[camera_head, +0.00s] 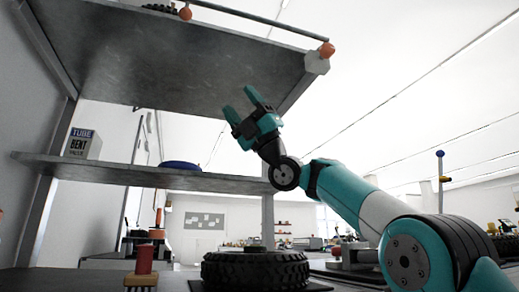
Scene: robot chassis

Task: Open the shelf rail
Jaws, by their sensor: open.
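The shelf rail (258,19) is a thin dark bar along the front edge of the top shelf (165,65), with an orange knob (327,49) at its right end by a pale corner block. Another orange knob (185,13) shows further left. My gripper (238,101) is open and empty, with its two teal fingers pointing up and to the left. In the picture it lies below and left of the right knob, apart from the rail. The rail's left end is cut off by the top of the frame.
A lower shelf (160,170) holds a box marked TUBE (83,143) and a blue round item (181,165). A black tyre (256,270) lies below, beside a red-handled brush (145,265). A metal post stands behind my gripper. Open room lies to the right of the shelf.

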